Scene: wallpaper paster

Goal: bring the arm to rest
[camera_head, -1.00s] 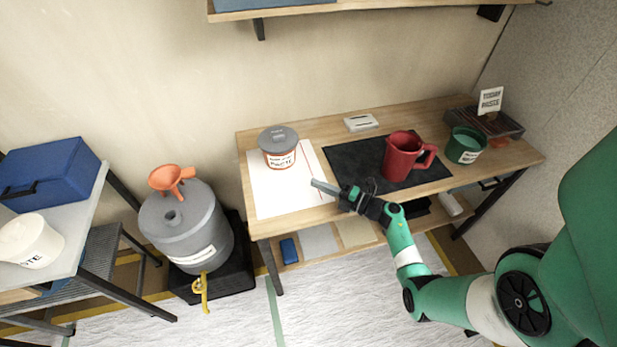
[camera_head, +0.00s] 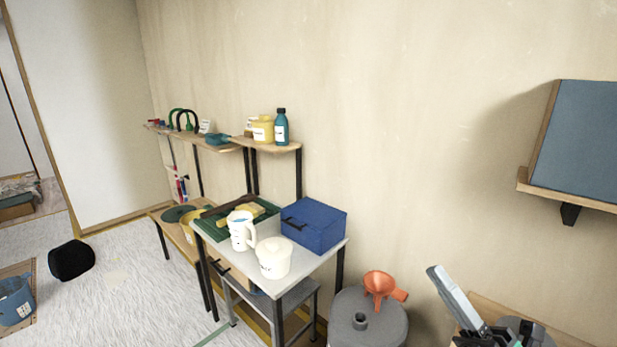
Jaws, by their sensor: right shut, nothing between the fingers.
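My right gripper (camera_head: 458,298) shows at the bottom right of the head view, pointing up and to the left. Its grey fingers are closed together with nothing between them. It appears in front of a wooden bench top (camera_head: 560,336), of which only a small part shows. Most of my right arm is below the picture edge. My left gripper is not in view.
A grey drum (camera_head: 345,325) with an orange funnel (camera_head: 380,284) stands left of the gripper. Further left, a small table (camera_head: 318,262) holds a blue box (camera_head: 314,226), a white pot (camera_head: 274,258) and a white jug (camera_head: 241,229). A wall shelf (camera_head: 590,200) juts out at right.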

